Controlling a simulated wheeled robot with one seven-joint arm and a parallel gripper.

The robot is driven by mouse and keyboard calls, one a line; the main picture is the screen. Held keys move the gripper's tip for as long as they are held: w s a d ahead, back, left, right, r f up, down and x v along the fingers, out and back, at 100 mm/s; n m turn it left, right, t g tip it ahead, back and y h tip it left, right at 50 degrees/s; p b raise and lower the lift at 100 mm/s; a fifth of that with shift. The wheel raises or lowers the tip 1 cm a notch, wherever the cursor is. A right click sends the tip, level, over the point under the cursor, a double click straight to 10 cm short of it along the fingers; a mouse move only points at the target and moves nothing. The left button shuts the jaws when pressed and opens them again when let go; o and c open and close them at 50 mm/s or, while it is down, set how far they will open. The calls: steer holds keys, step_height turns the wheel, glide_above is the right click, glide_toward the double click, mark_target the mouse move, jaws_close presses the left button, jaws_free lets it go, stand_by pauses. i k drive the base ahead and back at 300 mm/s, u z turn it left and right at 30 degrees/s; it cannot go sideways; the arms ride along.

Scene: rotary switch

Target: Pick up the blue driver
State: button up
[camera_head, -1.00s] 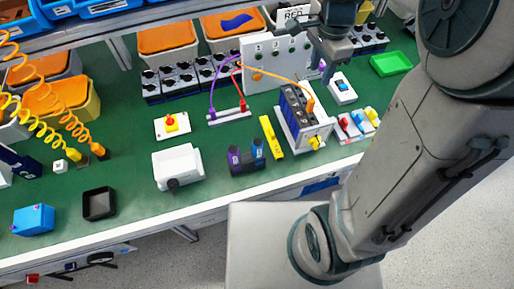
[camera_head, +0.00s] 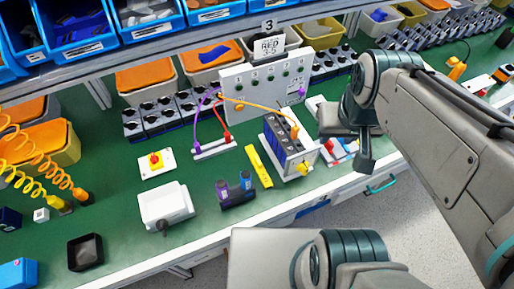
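The blue driver (camera_head: 246,180) stands upright in a small dark holder (camera_head: 238,200) near the front edge of the green bench. A purple driver (camera_head: 222,189) stands beside it, to its left. My gripper (camera_head: 366,158) is to the right of the holder, above the bench near small coloured parts, well apart from the blue driver. Its fingers are seen edge-on and partly hidden by my arm, so their opening is unclear. I see nothing held in it.
A yellow bar (camera_head: 259,167) and a block with dark cells (camera_head: 288,143) stand between the holder and my gripper. A white box (camera_head: 166,204) is left of the holder. A white panel (camera_head: 264,88) with cables stands behind. Bare green bench lies between holder and white box.

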mark_target(245, 178)
steer(key=z, duration=1.55)
steer(key=k, duration=0.6)
steer(key=u, duration=1.25)
